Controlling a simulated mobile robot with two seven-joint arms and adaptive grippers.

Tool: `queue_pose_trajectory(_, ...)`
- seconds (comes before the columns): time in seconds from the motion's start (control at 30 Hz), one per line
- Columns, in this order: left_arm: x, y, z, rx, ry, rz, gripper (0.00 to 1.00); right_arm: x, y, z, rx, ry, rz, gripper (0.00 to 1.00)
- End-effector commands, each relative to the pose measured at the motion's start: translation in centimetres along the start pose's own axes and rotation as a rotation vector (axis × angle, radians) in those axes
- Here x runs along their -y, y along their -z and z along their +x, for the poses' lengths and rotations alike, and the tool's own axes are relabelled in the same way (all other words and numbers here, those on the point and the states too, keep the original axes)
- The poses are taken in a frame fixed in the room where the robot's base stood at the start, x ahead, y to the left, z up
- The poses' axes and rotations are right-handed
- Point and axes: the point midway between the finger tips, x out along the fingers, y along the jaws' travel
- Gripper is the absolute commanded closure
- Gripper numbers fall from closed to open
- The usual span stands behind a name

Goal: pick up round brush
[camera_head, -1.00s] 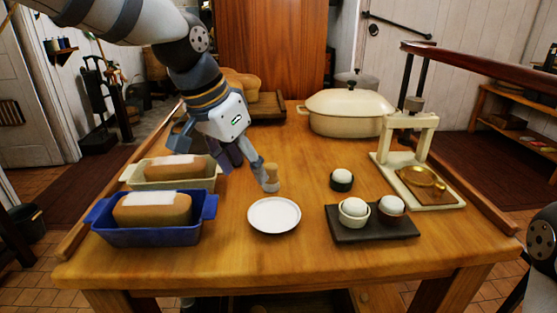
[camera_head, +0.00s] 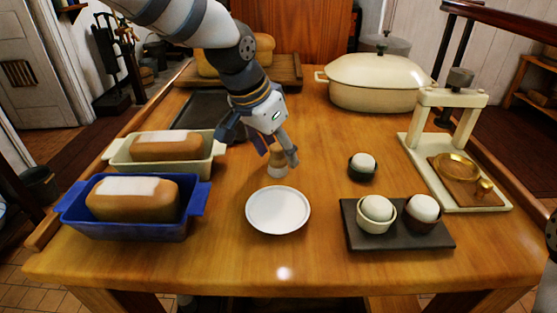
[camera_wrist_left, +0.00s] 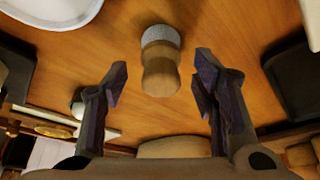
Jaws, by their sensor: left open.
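The round brush (camera_head: 277,165) has a waisted wooden handle and a pale grey bristle end. It stands upright on the wooden table, bristles down, just behind the white plate (camera_head: 278,210). My left gripper (camera_head: 279,150) is at the brush, its fingers partly covering the handle. In the left wrist view the gripper (camera_wrist_left: 160,70) is open, and the brush (camera_wrist_left: 161,68) shows between and beyond its two fingertips, with a gap on each side. My right gripper is not in view.
A blue loaf tin (camera_head: 125,226) and a cream loaf tin (camera_head: 209,150) hold bread at left. A dark tray (camera_head: 400,241) with two cups, a single cup (camera_head: 362,172) and a cream press (camera_head: 411,140) stand at right. A cream casserole (camera_head: 375,85) stands behind.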

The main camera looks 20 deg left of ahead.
Motion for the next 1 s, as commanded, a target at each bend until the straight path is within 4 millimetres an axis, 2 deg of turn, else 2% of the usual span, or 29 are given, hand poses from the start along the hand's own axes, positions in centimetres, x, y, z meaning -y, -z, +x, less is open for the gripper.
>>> queue_pose_trajectory(0.03,0.0,-0.1,0.7,0.004,-0.002,0.000,0.47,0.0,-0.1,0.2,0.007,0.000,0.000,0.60)
queue_pose_trajectory(0.2,0.0,0.0,0.4,-0.001,0.000,0.001,0.49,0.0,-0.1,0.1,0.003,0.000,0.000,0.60)
queue_pose_trajectory(0.4,0.0,0.0,0.4,-0.001,0.000,0.001,0.94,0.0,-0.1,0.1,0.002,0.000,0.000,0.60)
queue_pose_trajectory(0.47,0.0,0.0,0.4,-0.001,0.000,0.001,0.94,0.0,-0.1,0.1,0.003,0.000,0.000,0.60)
queue_pose_trajectory(0.5,0.0,0.0,0.4,-0.001,0.000,0.000,0.98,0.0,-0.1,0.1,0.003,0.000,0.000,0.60)
queue_pose_trajectory(0.77,0.0,0.2,0.0,-0.002,0.001,0.000,0.98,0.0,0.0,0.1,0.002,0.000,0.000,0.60)
queue_pose_trajectory(0.87,0.1,0.7,-1.1,-0.004,0.003,0.000,0.98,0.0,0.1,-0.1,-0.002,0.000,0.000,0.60)
queue_pose_trajectory(0.97,-0.1,1.4,-3.3,-0.006,0.005,0.004,0.98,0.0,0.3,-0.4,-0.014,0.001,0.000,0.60)
queue_pose_trajectory(1.0,-0.7,1.2,-4.7,-0.009,0.007,0.005,0.98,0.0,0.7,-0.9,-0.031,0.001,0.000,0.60)
